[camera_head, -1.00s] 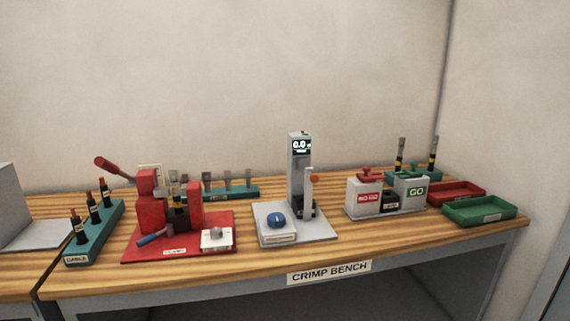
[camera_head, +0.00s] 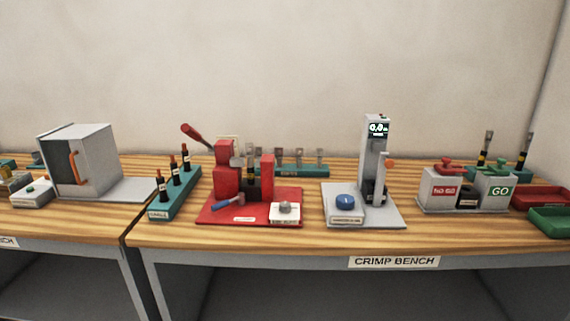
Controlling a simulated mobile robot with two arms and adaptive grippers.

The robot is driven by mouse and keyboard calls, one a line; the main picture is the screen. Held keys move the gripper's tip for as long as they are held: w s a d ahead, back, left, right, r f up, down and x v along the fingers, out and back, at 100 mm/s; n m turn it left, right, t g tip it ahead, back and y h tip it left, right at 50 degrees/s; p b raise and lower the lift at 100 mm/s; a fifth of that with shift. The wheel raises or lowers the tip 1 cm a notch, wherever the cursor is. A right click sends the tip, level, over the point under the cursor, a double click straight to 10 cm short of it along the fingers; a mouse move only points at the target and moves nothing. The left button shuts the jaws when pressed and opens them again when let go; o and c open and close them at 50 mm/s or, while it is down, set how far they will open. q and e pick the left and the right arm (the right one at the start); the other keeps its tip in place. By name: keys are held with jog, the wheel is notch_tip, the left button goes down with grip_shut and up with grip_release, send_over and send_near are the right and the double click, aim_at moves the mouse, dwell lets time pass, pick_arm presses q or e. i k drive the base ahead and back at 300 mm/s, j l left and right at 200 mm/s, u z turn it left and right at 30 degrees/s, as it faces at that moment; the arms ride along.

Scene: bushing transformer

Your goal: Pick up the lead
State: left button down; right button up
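Several dark leads with orange-red tips (camera_head: 185,156) stand upright in a teal rack (camera_head: 188,195) left of the red press. A dark upright piece with a pale top and a yellowish band (camera_head: 251,166) stands within the red press (camera_head: 224,170); its lower part is hidden. Two similar banded pieces with metal tops (camera_head: 486,150) stand behind the NO-GO and GO blocks at the right. I cannot tell which of these is the task's lead. Neither of my grippers is in view.
A grey tester with a lit display (camera_head: 378,150) stands mid-bench. A teal rack (camera_head: 300,171) holds metal pieces behind the press. GO block (camera_head: 496,190), red tray (camera_head: 541,196) and green tray (camera_head: 552,222) are at right.

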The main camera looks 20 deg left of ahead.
aim_at(249, 154)
jog(key=u, duration=3.55)
jog(key=k+l+z, duration=0.15)
jog(key=l+z, duration=0.2)
jog(key=k+l+z, duration=0.1)
jog(key=l+z, duration=0.25)
